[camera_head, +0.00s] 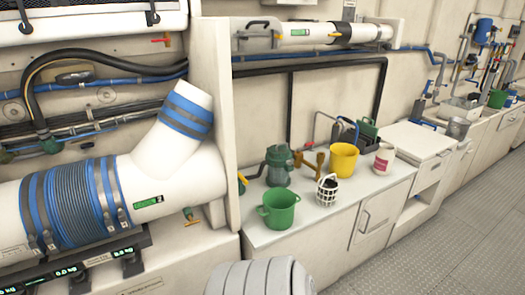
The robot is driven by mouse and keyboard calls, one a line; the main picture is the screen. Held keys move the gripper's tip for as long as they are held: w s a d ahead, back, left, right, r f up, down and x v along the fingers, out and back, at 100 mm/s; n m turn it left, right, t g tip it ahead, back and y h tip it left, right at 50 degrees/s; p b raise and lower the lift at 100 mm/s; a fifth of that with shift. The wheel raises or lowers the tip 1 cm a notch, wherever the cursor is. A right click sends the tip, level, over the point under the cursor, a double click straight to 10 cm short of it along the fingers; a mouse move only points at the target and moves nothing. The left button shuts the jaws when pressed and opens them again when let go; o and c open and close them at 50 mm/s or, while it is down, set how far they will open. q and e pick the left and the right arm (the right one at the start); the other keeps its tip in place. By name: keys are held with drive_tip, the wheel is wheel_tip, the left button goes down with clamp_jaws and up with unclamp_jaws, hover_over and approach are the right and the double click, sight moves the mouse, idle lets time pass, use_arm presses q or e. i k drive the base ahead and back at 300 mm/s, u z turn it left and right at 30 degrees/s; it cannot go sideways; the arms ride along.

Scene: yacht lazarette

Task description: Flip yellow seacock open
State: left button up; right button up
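Several small valve handles show, and I cannot tell for sure which one is the yellow seacock. A yellow lever (242,179) sticks out at the left end of the counter, beside the white upright panel. A small brass-yellow tap (191,216) hangs under the large white pipe. An orange-yellow lever (277,37) is on the upper white pipe. A brass-orange fitting (308,161) stands behind the white basket. Whether each is open or shut is too small to tell. Neither of my grippers is in view.
A green pot (278,208), a white basket (327,190), a yellow bucket (343,159), a dark green pump-like unit (279,165) and a white-red can (384,158) stand on the counter (262,236). The large white pipe (170,180) fills the left. The grey floor (440,235) at right is clear.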

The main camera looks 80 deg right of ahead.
sight(242, 178)
drive_tip(key=z, duration=2.6)
drive_tip(key=k, duration=0.55)
drive_tip(key=z, duration=1)
drive_tip(key=i, duration=0.75)
drive_tip(key=z, duration=0.6)
drive_tip(key=i, duration=1.05)
drive_tip(key=u, duration=1.05)
drive_tip(key=i, duration=0.6)
drive_tip(key=u, duration=0.7)
